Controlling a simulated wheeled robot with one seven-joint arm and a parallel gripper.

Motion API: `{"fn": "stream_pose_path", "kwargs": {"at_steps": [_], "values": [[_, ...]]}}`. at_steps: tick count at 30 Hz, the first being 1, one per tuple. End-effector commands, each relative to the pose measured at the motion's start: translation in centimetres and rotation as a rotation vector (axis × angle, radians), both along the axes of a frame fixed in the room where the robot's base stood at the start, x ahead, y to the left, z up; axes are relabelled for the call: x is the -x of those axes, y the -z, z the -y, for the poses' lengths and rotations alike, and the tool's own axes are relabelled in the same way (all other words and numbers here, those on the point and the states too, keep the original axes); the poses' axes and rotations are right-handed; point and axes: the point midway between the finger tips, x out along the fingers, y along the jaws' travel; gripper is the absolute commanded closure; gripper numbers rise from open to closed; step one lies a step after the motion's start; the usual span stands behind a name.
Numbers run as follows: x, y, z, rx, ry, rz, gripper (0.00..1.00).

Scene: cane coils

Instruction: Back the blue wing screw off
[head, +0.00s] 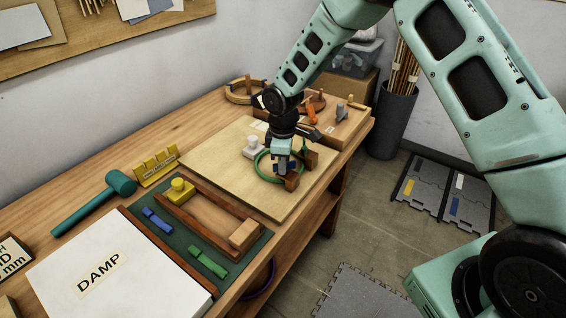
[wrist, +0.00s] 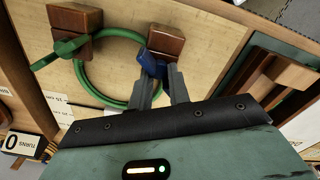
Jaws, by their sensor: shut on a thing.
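The blue wing screw (wrist: 151,63) sits against a brown wooden block (wrist: 166,41) in the wrist view. My gripper (wrist: 158,77) is shut on it, with the two grey fingers on either side of its wing. In the head view my gripper (head: 283,166) points down beside the near wooden block (head: 292,183) and mostly hides the screw. A green coil (wrist: 108,35) curves between this block and a second wooden block (wrist: 75,20). A green wing screw (wrist: 69,46) sits at the second block. How deep the blue screw is threaded cannot be seen.
The blocks stand on a pale board (head: 215,155) on the bench. A white knobbed piece (head: 251,147) stands close left of my gripper.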

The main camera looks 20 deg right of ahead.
Motion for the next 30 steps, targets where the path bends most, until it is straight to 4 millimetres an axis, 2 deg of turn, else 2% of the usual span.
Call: {"fn": "stream_pose_path", "kwargs": {"at_steps": [9,10,12,23,26,30], "values": [[0.1,0.3,0.0,0.0,-0.001,-0.004,1.0],[0.1,0.3,0.0,0.0,-0.001,-0.004,0.79],[0.1,0.2,0.0,0.0,-0.001,-0.004,0.6],[0.0,-0.2,0.0,0.0,0.0,0.0,0.6],[-0.1,-1.3,0.0,-0.001,0.0,0.003,0.6],[-0.1,-4.0,0.0,-0.001,0.002,0.005,0.6]]}}
